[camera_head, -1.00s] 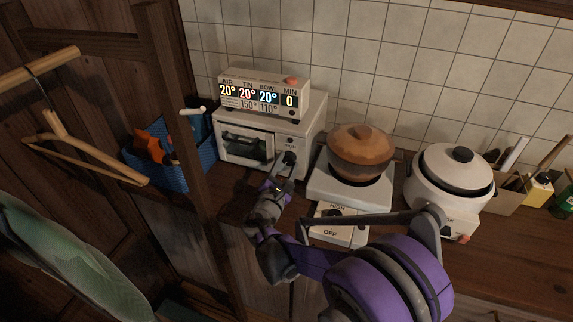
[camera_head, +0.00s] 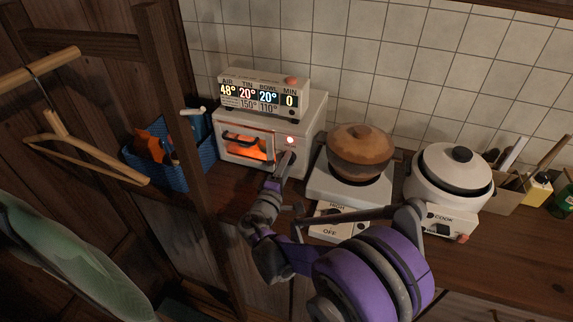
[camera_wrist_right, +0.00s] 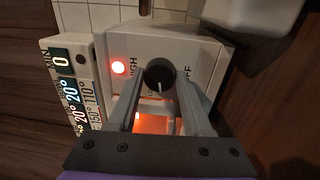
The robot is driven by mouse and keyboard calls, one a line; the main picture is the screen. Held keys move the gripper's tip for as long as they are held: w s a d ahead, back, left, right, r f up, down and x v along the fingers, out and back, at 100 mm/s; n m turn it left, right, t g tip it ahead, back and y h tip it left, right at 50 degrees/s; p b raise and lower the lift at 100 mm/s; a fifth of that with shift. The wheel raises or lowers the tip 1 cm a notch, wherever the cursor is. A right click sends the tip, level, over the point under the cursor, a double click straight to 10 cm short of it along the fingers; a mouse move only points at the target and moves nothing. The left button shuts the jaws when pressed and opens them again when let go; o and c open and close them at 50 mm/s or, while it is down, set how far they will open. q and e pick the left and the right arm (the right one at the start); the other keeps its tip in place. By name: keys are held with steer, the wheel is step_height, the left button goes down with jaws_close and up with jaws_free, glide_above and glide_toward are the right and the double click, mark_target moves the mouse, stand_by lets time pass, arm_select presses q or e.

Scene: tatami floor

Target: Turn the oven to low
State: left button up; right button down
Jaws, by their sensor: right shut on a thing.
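The white toaster oven (camera_head: 262,122) stands on the counter at the back left. Its window (camera_head: 243,146) glows orange and a red lamp (camera_head: 290,140) is lit on its front. My right gripper (camera_head: 288,160) is at the oven's right front panel. In the right wrist view its two fingers are shut on the dark round knob (camera_wrist_right: 159,73), one on each side. The knob's white mark points toward the fingers, between the HIGH and OFF lettering. The wording at the mark is partly hidden. My left gripper is not in view.
A display box (camera_head: 262,92) on the oven reads 48° under AIR. To the right are a hot plate (camera_head: 322,187) with a brown pot (camera_head: 360,150) and a white cooker (camera_head: 450,178). A blue basket (camera_head: 183,168) and wooden post (camera_head: 188,130) stand left.

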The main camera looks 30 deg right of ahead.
steer(key=shift+m, duration=1.1)
steer(key=shift+c, duration=1.6)
jaws_free()
steer(key=shift+a, duration=0.1)
steer(key=v, duration=1)
steer(key=shift+s+a, duration=0.25)
steer(key=shift+a, duration=0.05)
